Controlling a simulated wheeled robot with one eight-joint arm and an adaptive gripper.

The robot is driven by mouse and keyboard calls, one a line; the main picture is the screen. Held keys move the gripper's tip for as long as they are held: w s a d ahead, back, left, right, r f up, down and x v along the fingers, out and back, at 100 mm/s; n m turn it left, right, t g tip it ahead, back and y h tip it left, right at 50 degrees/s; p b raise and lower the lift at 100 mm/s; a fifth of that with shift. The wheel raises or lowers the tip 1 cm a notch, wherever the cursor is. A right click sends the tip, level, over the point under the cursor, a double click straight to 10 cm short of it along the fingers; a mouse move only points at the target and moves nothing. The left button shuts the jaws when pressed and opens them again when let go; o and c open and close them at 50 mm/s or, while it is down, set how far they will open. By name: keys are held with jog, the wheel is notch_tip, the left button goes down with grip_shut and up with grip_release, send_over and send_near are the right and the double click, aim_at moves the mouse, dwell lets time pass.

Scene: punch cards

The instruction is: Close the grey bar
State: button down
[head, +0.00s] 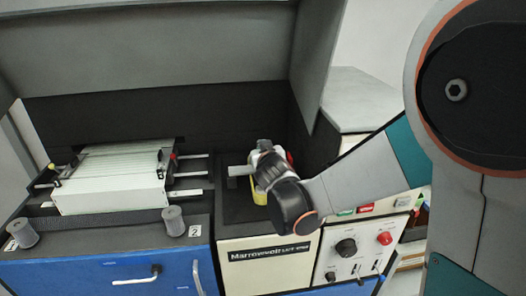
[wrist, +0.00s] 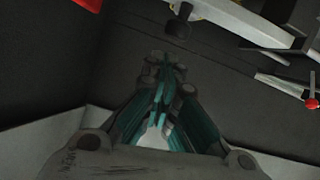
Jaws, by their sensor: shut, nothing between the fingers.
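My gripper (wrist: 164,70) is shut and empty in the wrist view, its teal-padded fingers together in front of a dark surface. In the head view my gripper (head: 264,150) is over the dark recess above the cream cabinet, its fingertips hard to make out. A short light grey bar (head: 239,170) lies level just left of it; I cannot tell if they touch or whether this is the task's bar. A yellow part (head: 259,193) shows below it. A dark knob (wrist: 180,22) is ahead of the fingers in the wrist view.
A white card stack (head: 110,180) sits in a tray on the left, with rails and a red knob (head: 173,156) at its right. Two grey cylinders stand in front, one here (head: 174,221). A control panel (head: 352,252) is at lower right. A grey hood (head: 150,50) overhangs.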

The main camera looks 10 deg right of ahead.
jog(key=w+d+r+p+v, duration=0.1)
jog(key=r+p+v, duration=0.15)
jog(key=v, duration=0.85)
jog(key=s+d+f+g+b, duration=0.1)
jog(key=s+d+f+g, duration=0.1)
jog(key=s, duration=1.1)
jog(key=s+d+f+g+y+b, duration=0.1)
jog(key=s+d+f+g+b, duration=0.1)
jog(key=s, duration=1.1)
notch_tip(320, 180, down, 3)
jog(key=d+g, duration=0.1)
jog(key=g, duration=0.2)
jog(key=shift+r+m+g, duration=0.2)
jog(key=shift+m+g, duration=0.1)
jog(key=shift+m, duration=0.1)
jog(key=c, duration=2.4)
grip_release()
